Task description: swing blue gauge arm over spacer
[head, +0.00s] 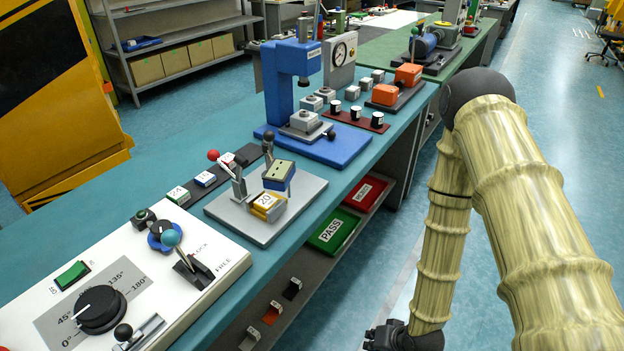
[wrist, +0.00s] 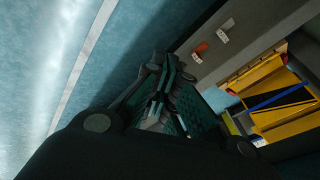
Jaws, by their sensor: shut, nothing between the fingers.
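The spacer (head: 267,208), a yellow and white block marked 20, sits on a light grey plate (head: 238,222) on the bench. A blue gauge arm (head: 279,178) with a beige top face stands up just behind it; I cannot tell whether any of it overlaps the spacer. A grey upright lever (head: 238,184) stands at the left of the spacer. My gripper (head: 383,338) is low at the bottom of the head view, beyond the bench's right side and well away from the plate. In the wrist view its fingers (wrist: 160,95) are shut and empty.
A white control panel (head: 170,265) with a dial and a blue-knobbed lever fills the near left. A blue press (head: 300,90) stands behind the plate. A green PASS tray (head: 332,232) and a red tray (head: 362,194) lie on a shelf below. Open floor lies right.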

